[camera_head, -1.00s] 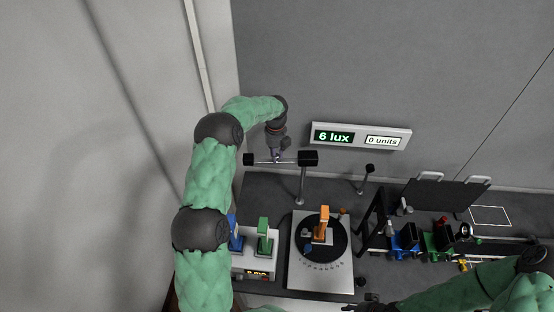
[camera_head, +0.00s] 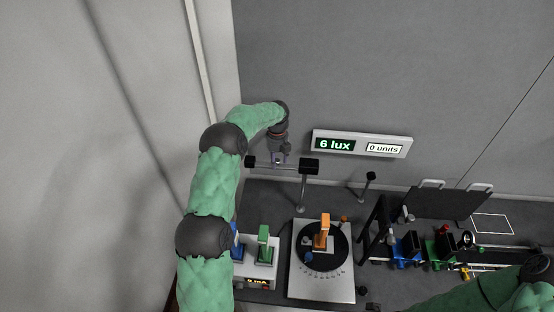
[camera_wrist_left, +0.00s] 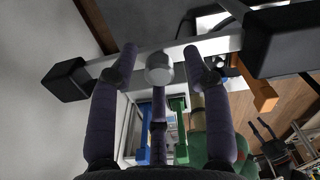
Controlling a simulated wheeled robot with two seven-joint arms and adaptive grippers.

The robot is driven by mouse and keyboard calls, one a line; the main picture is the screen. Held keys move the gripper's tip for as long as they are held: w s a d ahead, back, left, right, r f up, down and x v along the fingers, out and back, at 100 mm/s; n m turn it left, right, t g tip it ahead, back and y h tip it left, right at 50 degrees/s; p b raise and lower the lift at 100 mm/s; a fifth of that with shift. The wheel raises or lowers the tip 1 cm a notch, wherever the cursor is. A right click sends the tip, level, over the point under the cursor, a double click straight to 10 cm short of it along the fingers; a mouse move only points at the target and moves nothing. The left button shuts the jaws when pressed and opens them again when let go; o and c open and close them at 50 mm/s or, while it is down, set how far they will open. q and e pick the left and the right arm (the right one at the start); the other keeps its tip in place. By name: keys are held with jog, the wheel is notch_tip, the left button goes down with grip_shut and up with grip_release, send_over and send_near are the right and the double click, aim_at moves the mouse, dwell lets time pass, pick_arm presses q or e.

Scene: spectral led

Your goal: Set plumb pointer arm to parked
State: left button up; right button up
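The plumb pointer arm appears to be the pale horizontal bar (camera_head: 292,165) with black end blocks on a thin post (camera_head: 303,190), in front of the back wall. In the left wrist view the bar (camera_wrist_left: 105,66) crosses close ahead, with a round silver knob (camera_wrist_left: 160,68) facing me. My left gripper (camera_head: 279,160) is at the bar, left of the post. Its fingers (camera_wrist_left: 160,62) are spread on both sides of the knob, with gaps; contact with the bar is unclear. My right gripper is almost wholly cut off at the bottom edge, with only a dark bit (camera_head: 372,308) showing.
A wall display (camera_head: 362,143) reads 6 lux and 0 units. Below are a turntable (camera_head: 322,265) with an orange lever (camera_head: 322,228), and a white box with a green lever (camera_head: 263,242). Another short post (camera_head: 366,188) and a rail of instruments (camera_head: 440,245) stand right.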

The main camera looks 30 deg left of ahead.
aim_at(277, 160)
pick_arm(q)
notch_tip(277, 160, up, 12)
dwell(0.8)
jog(key=shift+f, duration=0.1)
dwell(0.4)
